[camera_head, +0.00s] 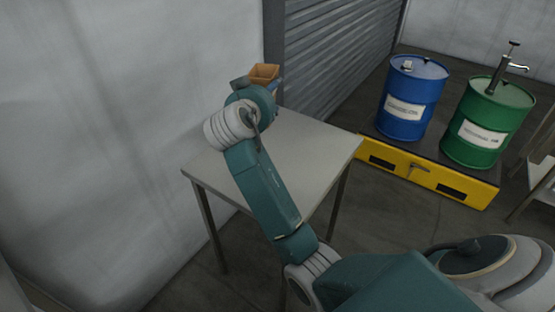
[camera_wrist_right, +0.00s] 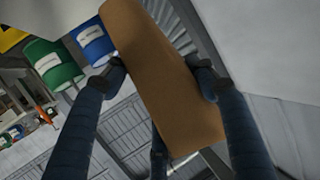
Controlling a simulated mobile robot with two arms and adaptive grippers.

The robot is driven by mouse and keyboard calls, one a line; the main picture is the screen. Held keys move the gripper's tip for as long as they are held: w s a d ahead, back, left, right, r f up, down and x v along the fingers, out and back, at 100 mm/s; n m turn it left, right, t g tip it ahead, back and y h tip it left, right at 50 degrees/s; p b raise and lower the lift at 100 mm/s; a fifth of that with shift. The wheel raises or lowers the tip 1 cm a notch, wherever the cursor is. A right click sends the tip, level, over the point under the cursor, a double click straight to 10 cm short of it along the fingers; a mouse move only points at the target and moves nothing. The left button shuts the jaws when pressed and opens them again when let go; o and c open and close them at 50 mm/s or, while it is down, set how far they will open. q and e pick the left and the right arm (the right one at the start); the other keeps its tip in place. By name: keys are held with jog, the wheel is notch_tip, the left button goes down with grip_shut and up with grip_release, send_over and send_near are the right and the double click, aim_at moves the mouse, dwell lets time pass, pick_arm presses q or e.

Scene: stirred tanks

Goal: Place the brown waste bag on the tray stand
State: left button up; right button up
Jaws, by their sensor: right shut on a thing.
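The brown waste bag (camera_head: 264,72) shows in the head view beyond the end of my right arm. It fills the middle of the right wrist view (camera_wrist_right: 165,85) as a long brown block. My right gripper (camera_wrist_right: 162,76) is shut on it, with a dark finger on each side. In the head view the wrist hides most of that gripper. The bag is above the far end of a grey-topped stand (camera_head: 318,150), which looks like the tray stand; I cannot tell the gap between them. My left gripper is not in view.
The stand is against a grey wall at the left, and the bare part of its top is clear. A blue drum (camera_head: 411,98) and a green drum (camera_head: 487,122) with a pump stand on a yellow-edged pallet (camera_head: 429,172) to the right. A shutter (camera_head: 335,50) is behind.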

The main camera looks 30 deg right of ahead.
jog(key=w+d+r+b, duration=0.1)
jog(key=w+d+r, duration=0.2)
jog(key=d, duration=0.1)
jog(key=shift+f+p, duration=0.55)
jog(key=shift+f, duration=9.55)
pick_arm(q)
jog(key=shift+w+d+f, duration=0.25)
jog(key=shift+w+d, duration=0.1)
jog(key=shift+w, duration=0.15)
pick_arm(e)
jog(key=shift+f, duration=0.1)
jog(key=o, duration=1.1)
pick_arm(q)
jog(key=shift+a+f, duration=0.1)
